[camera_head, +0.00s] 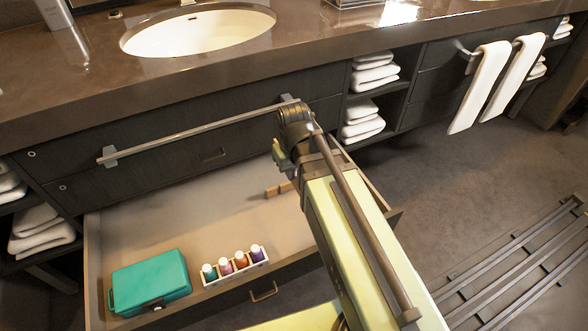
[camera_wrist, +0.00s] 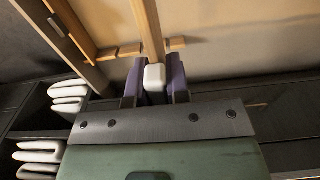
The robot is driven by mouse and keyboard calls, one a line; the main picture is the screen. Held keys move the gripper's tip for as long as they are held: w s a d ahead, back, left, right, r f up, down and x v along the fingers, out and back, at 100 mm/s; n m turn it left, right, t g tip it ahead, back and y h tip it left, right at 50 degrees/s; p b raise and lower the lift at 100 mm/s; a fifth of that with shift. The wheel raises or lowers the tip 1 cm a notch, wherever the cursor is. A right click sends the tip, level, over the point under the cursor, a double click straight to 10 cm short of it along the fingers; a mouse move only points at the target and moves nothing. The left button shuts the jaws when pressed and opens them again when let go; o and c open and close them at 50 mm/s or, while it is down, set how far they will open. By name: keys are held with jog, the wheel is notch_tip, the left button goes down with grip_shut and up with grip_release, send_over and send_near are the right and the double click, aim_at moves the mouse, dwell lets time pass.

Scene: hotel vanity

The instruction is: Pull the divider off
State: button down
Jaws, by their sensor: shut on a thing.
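The divider is a light wooden bar with a white end piece, in the open drawer (camera_head: 190,215). In the wrist view the divider (camera_wrist: 148,25) runs up from between my fingers, with short wooden crosspieces beside it. My gripper (camera_wrist: 155,72) is shut on its white end, one dark purple finger on each side. In the head view only a short wooden piece (camera_head: 279,190) shows left of my arm; my arm hides the rest of the divider. I cannot tell whether the divider is still attached.
A teal case (camera_head: 150,282) and a white rack (camera_head: 236,267) of small colored bottles stand in the drawer's front left. A towel bar (camera_head: 200,133) crosses the cabinet front above the drawer. Shelves of folded towels (camera_head: 375,70) are to the right. The drawer's middle is bare.

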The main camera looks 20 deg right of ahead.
jog(key=shift+r+p, duration=3.85)
jog(key=shift+r, duration=0.15)
notch_tip(320, 180, up, 11)
jog(key=p, duration=1.1)
jog(key=shift+r, duration=0.2)
